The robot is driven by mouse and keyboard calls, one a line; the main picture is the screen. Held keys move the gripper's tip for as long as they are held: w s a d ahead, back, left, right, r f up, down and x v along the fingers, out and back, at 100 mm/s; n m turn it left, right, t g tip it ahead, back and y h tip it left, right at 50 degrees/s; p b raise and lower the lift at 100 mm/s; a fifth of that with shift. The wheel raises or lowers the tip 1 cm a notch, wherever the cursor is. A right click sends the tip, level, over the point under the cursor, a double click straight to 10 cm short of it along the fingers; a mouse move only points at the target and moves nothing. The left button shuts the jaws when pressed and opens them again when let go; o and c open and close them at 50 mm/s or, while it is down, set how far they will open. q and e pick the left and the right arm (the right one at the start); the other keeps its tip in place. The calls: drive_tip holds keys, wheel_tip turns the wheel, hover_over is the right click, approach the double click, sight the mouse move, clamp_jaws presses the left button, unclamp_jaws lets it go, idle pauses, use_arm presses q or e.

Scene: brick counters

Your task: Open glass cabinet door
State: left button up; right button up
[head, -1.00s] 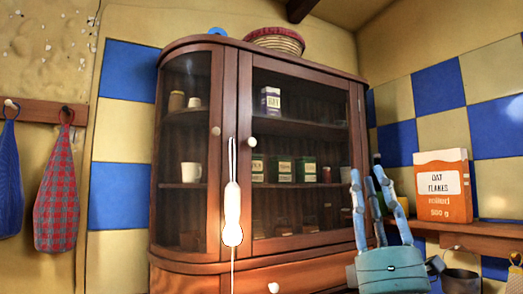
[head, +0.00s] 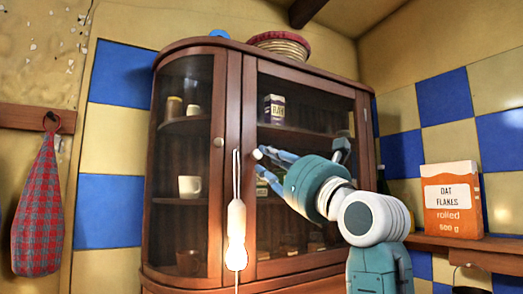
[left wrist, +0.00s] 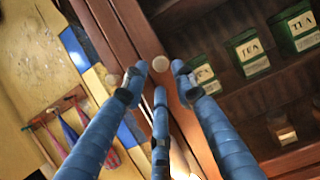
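A dark wooden cabinet (head: 175,48) has a large front glass door (head: 250,110) that stands shut. Its pale round knob (head: 257,153) is on the door's left frame. My left gripper (head: 268,158) is at this knob, its blue fingers pointing left toward it. In the left wrist view the knob (left wrist: 160,63) shows between the spread fingertips (left wrist: 159,76), which are apart. Whether a finger touches it I cannot tell. A second knob (head: 218,142) is on the curved left glass panel; it also shows in the left wrist view (left wrist: 113,80). My right gripper is not in view.
A white hanging pull (head: 237,220) with a cord shows in front of the cabinet. Cups and tea tins stand inside. An oat flakes box (head: 453,200) stands on a shelf at right. A checked cloth (head: 38,210) hangs at left. A basket (head: 281,44) sits on top.

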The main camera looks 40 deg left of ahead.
sight(258, 155)
use_arm(q)
drive_tip(key=p+x, duration=0.1)
drive_tip(key=x, duration=0.2)
drive_tip(key=shift+w+a+r, duration=0.15)
drive_tip(key=shift+a, duration=0.35)
drive_tip(key=c, duration=0.7)
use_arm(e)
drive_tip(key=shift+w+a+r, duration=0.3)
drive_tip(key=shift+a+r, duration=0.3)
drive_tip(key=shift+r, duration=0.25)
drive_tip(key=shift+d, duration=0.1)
